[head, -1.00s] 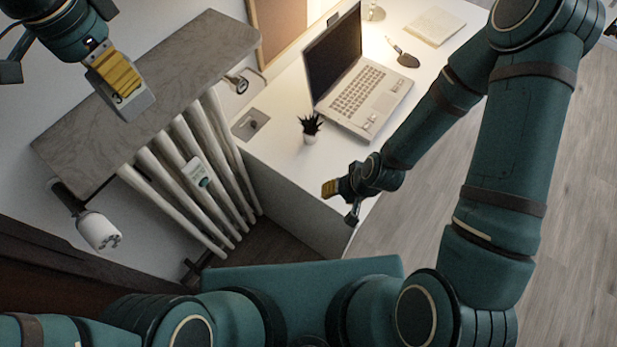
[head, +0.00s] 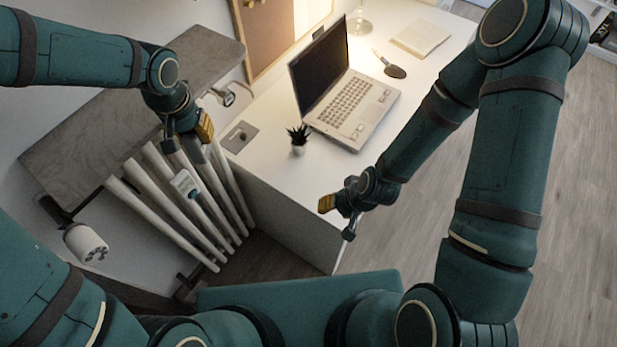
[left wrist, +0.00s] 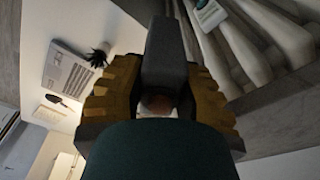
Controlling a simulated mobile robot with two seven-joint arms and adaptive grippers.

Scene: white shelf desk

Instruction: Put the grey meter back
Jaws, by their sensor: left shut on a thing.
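My left gripper (head: 190,137) is shut on a grey block, which I take to be the grey meter (left wrist: 166,60). In the left wrist view the meter sticks out, dark, between the two yellow finger pads. In the head view the gripper hides most of it. The gripper is above the upper part of the white radiator (head: 212,205); I cannot tell whether the meter touches it. A small pale device with a dark green mark (head: 186,183) sits on a radiator bar, below the gripper in the head view. My right gripper (head: 338,217) is open and empty beside the desk.
A grey shelf board (head: 90,135) lies above the radiator, close to my left arm. A white desk (head: 270,150) on the right carries a laptop (head: 345,100), a small potted plant (head: 298,140) and a grey plate (head: 239,137). A white valve head (head: 85,243) is at the lower left.

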